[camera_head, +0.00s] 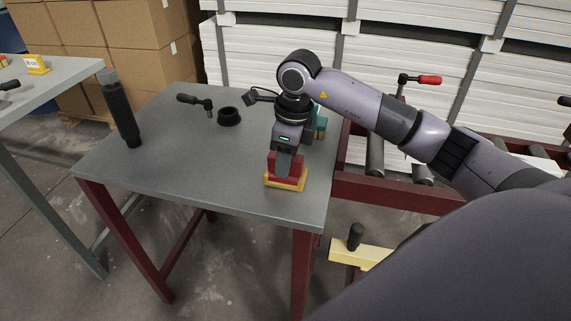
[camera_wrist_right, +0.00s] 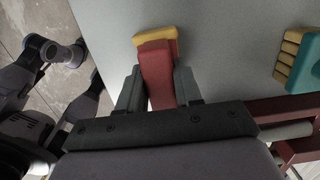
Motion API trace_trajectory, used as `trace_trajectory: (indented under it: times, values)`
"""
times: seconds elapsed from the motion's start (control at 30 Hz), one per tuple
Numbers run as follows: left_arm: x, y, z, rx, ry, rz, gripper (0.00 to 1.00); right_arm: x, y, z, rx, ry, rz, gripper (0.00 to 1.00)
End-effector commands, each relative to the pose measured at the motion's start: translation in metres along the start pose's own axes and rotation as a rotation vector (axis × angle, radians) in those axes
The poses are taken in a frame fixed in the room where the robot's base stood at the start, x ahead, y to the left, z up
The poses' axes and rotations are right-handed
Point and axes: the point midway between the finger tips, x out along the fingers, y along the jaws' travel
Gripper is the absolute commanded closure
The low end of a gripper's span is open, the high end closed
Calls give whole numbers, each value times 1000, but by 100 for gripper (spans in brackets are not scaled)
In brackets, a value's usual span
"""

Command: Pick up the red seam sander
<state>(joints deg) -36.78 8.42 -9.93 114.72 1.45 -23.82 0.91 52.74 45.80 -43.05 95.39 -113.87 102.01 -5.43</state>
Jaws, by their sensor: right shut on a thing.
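The red seam sander (camera_head: 287,181) has a red body and a yellow base. It is at the front right of the grey table (camera_head: 170,150), near the front edge. My right gripper (camera_head: 284,165) reaches down from above and is shut on the red body. In the right wrist view, the red seam sander (camera_wrist_right: 156,66) lies between the two fingers of the right gripper (camera_wrist_right: 160,88), with its yellow end beyond the fingertips. I cannot tell whether its base touches the table. My left gripper is not in view.
A teal and yellow tool (camera_head: 321,125) stands behind the right arm; it also shows in the wrist view (camera_wrist_right: 300,60). A black ring (camera_head: 229,116), a black-handled tool (camera_head: 196,102) and a dark upright cylinder (camera_head: 121,110) are on the table. A roller stand (camera_head: 400,190) is right.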

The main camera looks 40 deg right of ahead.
Motion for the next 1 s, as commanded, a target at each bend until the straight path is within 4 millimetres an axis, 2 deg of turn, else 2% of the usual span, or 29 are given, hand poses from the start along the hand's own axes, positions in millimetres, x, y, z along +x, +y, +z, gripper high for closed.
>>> trace_trajectory:
  times: [0.17, 0.27, 0.37, 0.6, 0.7, 0.8, 1.0]
  values:
    - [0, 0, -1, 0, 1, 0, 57, -15, -1, 2, 0, -3, -3, 100]
    - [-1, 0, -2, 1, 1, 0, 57, -32, -1, 4, -1, -5, -5, 100]
    - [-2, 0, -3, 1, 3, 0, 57, -57, -1, 8, -1, -7, -5, 100]
    - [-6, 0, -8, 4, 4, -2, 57, -130, -1, 16, 0, -6, -5, 100]
    - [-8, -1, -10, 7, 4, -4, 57, -153, -1, 19, 1, -4, -5, 100]
    - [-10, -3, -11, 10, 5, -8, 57, -170, -1, 21, 1, -3, -4, 100]
    - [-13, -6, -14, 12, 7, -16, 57, -191, 0, 23, 1, -2, -2, 100]
